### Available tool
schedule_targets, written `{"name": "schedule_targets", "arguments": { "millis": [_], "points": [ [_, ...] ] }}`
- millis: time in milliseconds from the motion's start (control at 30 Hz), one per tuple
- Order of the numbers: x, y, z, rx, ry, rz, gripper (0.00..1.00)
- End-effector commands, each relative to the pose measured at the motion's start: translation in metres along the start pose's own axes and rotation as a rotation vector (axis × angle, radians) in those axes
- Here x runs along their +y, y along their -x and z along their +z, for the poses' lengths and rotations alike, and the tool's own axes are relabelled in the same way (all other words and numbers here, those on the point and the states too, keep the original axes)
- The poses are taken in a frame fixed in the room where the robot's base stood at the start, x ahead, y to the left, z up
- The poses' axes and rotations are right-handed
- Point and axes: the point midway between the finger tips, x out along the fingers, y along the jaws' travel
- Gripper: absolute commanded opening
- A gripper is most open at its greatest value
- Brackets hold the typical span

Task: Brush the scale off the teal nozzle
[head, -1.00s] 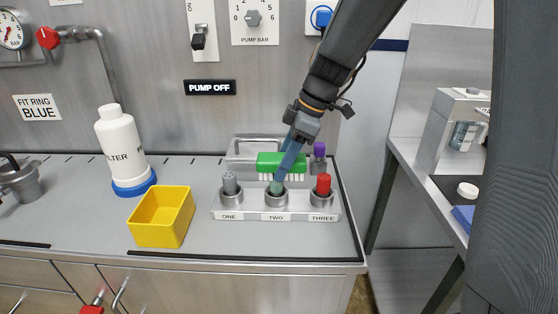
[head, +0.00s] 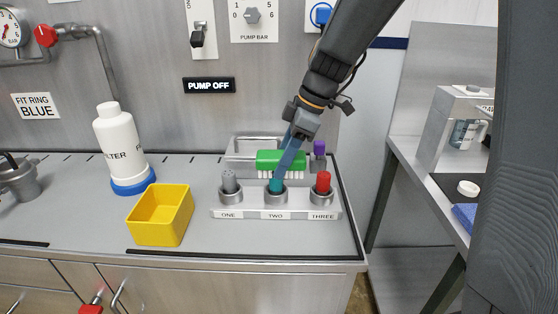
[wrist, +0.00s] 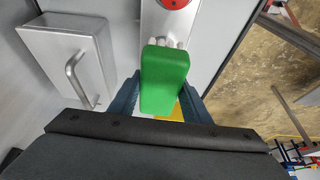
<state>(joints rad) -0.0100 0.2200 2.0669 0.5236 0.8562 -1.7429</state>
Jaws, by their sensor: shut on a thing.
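The teal nozzle (head: 276,186) stands upright in the middle cup, labelled TWO, of the metal rack (head: 243,213). Its visible surface looks plain teal. My gripper (head: 288,160) is shut on a green brush (head: 268,159) with white bristles. The brush is level just above and behind the nozzle's top, its bristles pointing down; I cannot tell whether they touch. In the wrist view the green brush (wrist: 164,80) sits between my two fingers and hides the teal nozzle.
A grey nozzle (head: 229,181) stands in cup ONE and a red nozzle (head: 323,182) in cup THREE. A purple nozzle (head: 319,149) stands behind at right. A metal box with a handle (wrist: 62,55) is close by. A yellow bin (head: 160,216) and white filter bottle (head: 119,145) are left.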

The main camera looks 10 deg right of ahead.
Motion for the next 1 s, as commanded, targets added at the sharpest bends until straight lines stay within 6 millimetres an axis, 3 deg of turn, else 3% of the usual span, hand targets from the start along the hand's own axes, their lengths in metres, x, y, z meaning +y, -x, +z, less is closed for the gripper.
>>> {"name": "schedule_targets", "arguments": {
  "millis": [67, 600, 1000],
  "points": [
    [0.0, 0.022, -0.01, 0.0, 0.003, 0.006, 0.11],
    [-0.001, 0.065, -0.028, 0.0, 0.002, 0.002, 0.11],
    [-0.001, 0.074, -0.032, -0.001, 0.003, 0.001, 0.11]
  ]
}}
